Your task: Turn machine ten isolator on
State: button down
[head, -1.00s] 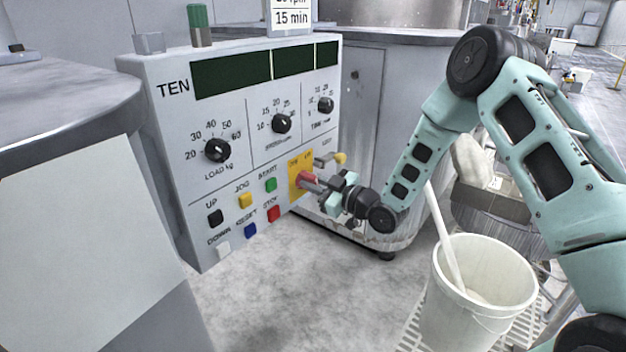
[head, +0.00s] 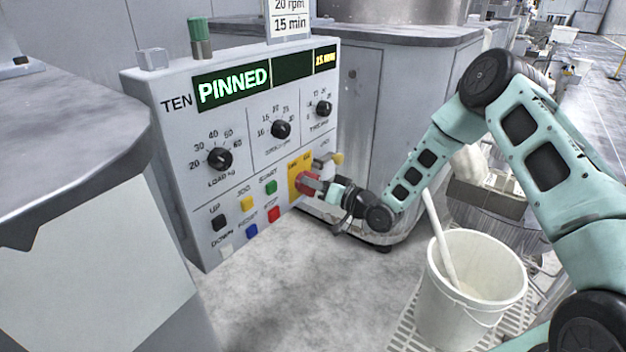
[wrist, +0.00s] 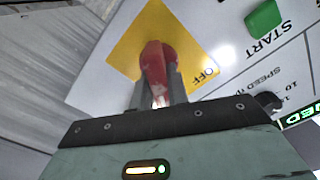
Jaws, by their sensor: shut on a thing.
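The machine ten panel (head: 180,178) is a grey box marked TEN. Its left display (head: 233,86) is lit green and reads PINNED, and the right display shows small yellow text. The isolator is a red handle (head: 307,182) on a yellow plate (head: 293,180) at the panel's lower right. My gripper (head: 318,186) is at the handle. In the wrist view my gripper (wrist: 158,92) has its two fingers shut on either side of the red handle (wrist: 154,62). The word OFF shows on the yellow plate (wrist: 190,40) to the handle's right; the ON mark is not readable.
START, STOP and several other coloured buttons sit left of the isolator, with black dials above. A white bucket (head: 472,285) with a stick stands on a grating at lower right. The floor below the panel is clear.

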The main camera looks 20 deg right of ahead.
jog(key=shift+m+p, duration=0.35)
jog(key=shift+m, duration=0.75)
jog(key=shift+f, duration=0.1)
jog(key=c, duration=1.4)
grip_release()
jog(key=shift+o, duration=0.2)
jog(key=p+v, duration=0.2)
jog(key=v, duration=1.5)
jog(key=shift+s+d, duration=0.15)
jog(key=shift+d, duration=0.05)
jog(key=shift+a, duration=0.1)
